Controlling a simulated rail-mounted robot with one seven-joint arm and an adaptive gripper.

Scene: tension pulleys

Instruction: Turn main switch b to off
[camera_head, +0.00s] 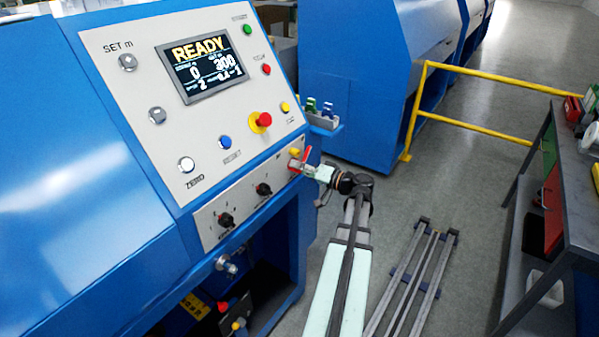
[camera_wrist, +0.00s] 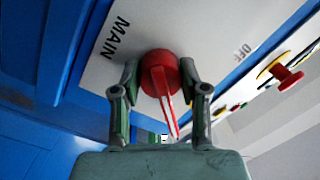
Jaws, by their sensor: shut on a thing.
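The main switch (camera_wrist: 158,75) is a red rotary knob with a long red handle on a pale panel in the wrist view. The word MAIN is to its left and OFF to its upper right. The handle points down in the picture, toward my gripper. My gripper (camera_wrist: 162,100) has one finger on each side of the knob and is shut on it. In the head view my gripper (camera_head: 307,167) is at the right end of the lower panel, and the red switch (camera_head: 296,165) shows only partly there. Which letter the switch bears cannot be read.
The blue machine's upper panel (camera_head: 122,78) has a READY display (camera_head: 204,66), several buttons and a red emergency stop (camera_head: 263,119). Two black knobs sit left of the switch. A yellow rail (camera_head: 480,72) and a dark workbench (camera_head: 560,170) stand at the right.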

